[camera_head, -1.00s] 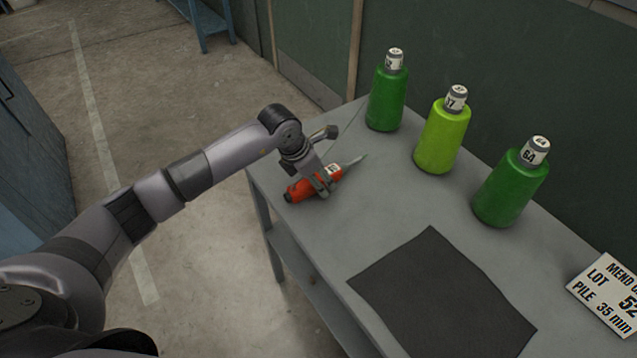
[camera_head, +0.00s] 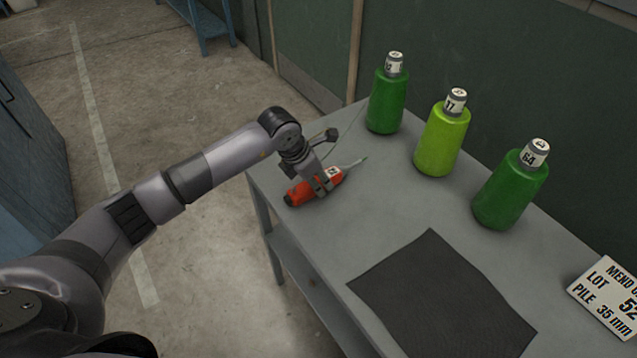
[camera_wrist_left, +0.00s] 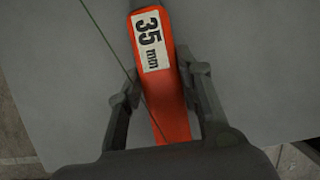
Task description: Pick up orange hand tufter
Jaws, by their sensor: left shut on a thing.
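The orange hand tufter (camera_head: 305,193) is at the far left corner of the grey table, its thin metal needle pointing up and right. My left gripper (camera_head: 325,183) is shut on the tufter's body from above. In the left wrist view the tufter (camera_wrist_left: 170,100) runs between the two fingers of the gripper (camera_wrist_left: 165,95), with a white "35 mm" label facing up. I cannot tell whether the tufter touches the tabletop. My right gripper is not in view.
Three green yarn cones, dark (camera_head: 387,102), lime (camera_head: 442,140) and dark (camera_head: 510,190), stand along the table's back edge. A dark mat (camera_head: 440,295) lies in front. A lettered sign (camera_head: 607,295) is at the right. The grey tabletop (camera_head: 385,205) between is clear.

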